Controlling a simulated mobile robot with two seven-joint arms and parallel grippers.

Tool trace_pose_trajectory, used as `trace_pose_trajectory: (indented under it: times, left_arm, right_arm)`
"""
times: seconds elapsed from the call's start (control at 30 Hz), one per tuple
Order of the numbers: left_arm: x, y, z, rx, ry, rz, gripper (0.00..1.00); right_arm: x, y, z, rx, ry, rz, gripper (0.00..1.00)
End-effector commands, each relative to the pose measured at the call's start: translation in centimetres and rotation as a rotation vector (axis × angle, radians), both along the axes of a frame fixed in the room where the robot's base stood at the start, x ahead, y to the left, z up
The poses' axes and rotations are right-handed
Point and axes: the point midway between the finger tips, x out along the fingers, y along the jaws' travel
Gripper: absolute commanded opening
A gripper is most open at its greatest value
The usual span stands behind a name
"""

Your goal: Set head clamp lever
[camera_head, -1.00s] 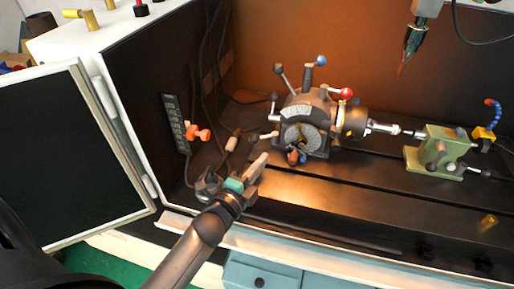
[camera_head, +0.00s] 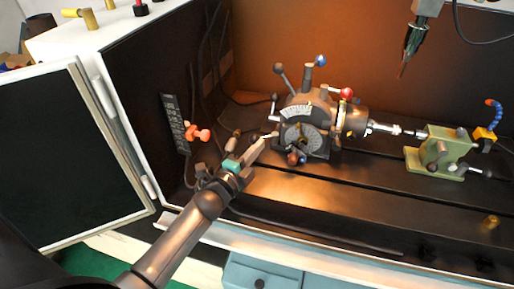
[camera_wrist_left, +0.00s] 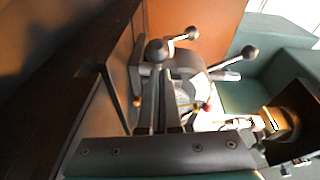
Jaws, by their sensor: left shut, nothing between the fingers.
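The indexing head (camera_head: 305,112) stands on the dark machine bed, with a graduated dial on its front. I cannot tell which is the head clamp lever. My left gripper (camera_head: 267,141) is shut and empty, its tips close to the head's left side. In the left wrist view, the fingers (camera_wrist_left: 160,78) point at a dark ball knob (camera_wrist_left: 157,51); whether they touch is unclear.
A green tailstock (camera_head: 437,152) stands right of the chuck. A tool (camera_head: 411,45) hangs above at the right. A black pendant (camera_head: 176,122) and an orange knob (camera_head: 198,134) are at the left wall. The open door (camera_head: 70,150) is far left. The front bed is mostly clear.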

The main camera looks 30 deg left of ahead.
Motion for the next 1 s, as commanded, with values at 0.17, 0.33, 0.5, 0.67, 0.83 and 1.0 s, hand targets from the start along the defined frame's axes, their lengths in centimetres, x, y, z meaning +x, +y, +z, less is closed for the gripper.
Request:
trace_pose_trajectory:
  times: [0.17,0.33,0.5,0.67,0.83,1.0]
  left_arm:
    - [0.2,0.5,0.0,0.006,-0.001,-0.058,0.0]
    - [0.5,1.3,0.1,0.005,0.001,-0.123,0.0]
    - [1.1,2.5,0.0,0.004,0.001,-0.123,0.0]
    - [1.3,3.0,0.0,0.001,0.003,-0.122,0.0]
    - [1.3,3.1,0.0,0.002,0.003,-0.119,0.0]
    - [1.4,3.1,0.0,0.002,0.004,-0.118,0.0]
  right_arm:
    - [0.0,0.0,0.2,0.0,0.0,0.0,0.0]
    - [0.1,0.1,0.4,0.001,-0.001,0.0,0.0]
    - [0.1,0.2,0.2,0.002,-0.001,0.0,0.0]
    - [0.1,0.2,0.2,0.003,-0.001,0.0,0.0]
    - [0.1,0.3,0.2,0.004,-0.001,0.0,0.0]
    - [0.1,0.4,0.3,0.004,-0.001,0.0,0.0]
